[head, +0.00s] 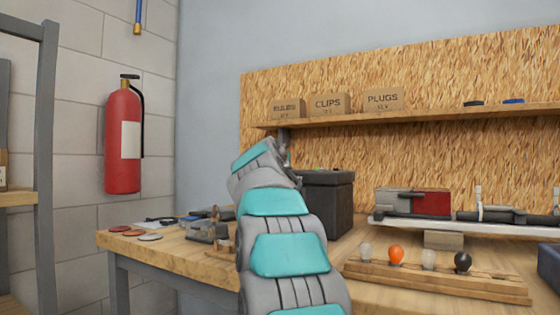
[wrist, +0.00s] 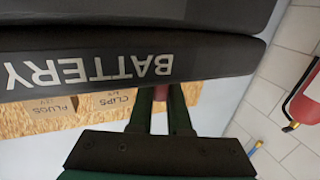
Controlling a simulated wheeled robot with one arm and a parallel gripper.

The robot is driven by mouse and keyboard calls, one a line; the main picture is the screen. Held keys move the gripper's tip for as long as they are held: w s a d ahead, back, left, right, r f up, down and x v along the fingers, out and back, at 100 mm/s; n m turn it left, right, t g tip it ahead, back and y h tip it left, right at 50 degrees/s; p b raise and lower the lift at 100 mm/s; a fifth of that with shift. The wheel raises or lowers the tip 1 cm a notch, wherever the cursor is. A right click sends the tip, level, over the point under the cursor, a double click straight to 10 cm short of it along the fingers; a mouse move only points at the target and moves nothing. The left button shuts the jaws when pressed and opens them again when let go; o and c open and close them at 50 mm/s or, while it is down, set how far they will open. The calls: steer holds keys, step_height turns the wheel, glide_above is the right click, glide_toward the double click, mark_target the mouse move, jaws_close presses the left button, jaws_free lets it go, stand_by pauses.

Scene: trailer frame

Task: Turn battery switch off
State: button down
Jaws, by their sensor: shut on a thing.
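The black battery box (head: 330,205) stands on the bench behind my arm in the head view. In the wrist view, its dark front with white "BATTERY" lettering (wrist: 90,68) shows upside down. My gripper (wrist: 160,100) reaches up to the box's edge, its two fingers on either side of a small red piece (wrist: 160,92). This looks like the handle of the battery switch, and the fingers are shut on it. Most of the switch is hidden by the fingers and the box, so its position cannot be told. In the head view, my arm mostly hides the gripper.
A wooden rack with several bulbs (head: 396,255) lies to the right on the bench. Behind it is a pale rail (head: 400,225) carrying a grey and red unit (head: 430,203). Small parts and discs (head: 150,237) lie to the left. A shelf (head: 430,114) with labelled boxes hangs above.

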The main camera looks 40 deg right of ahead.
steer(key=shift+a+r+n+t+y+p, duration=0.1)
steer(key=shift+r+n+t+y+p, duration=0.1)
steer(key=shift+n+t+y+p, duration=2.1)
steer(key=shift+y+p, duration=0.6)
steer(key=shift+p, duration=0.6)
steer(key=shift+f+n+t+y+p, duration=0.15)
steer(key=shift+n+t+y+p, duration=0.25)
steer(key=shift+n+y, duration=0.85)
steer(key=shift+m+y, duration=0.25)
steer(key=c, duration=0.9)
jaws_free()
steer(key=shift+o, duration=0.2)
steer(key=shift+s+f+b, duration=0.1)
steer(key=shift+s+b, duration=0.2)
steer(key=shift+s, duration=0.4)
steer(key=shift+b+v, duration=0.95)
steer(key=shift+v, duration=2.3)
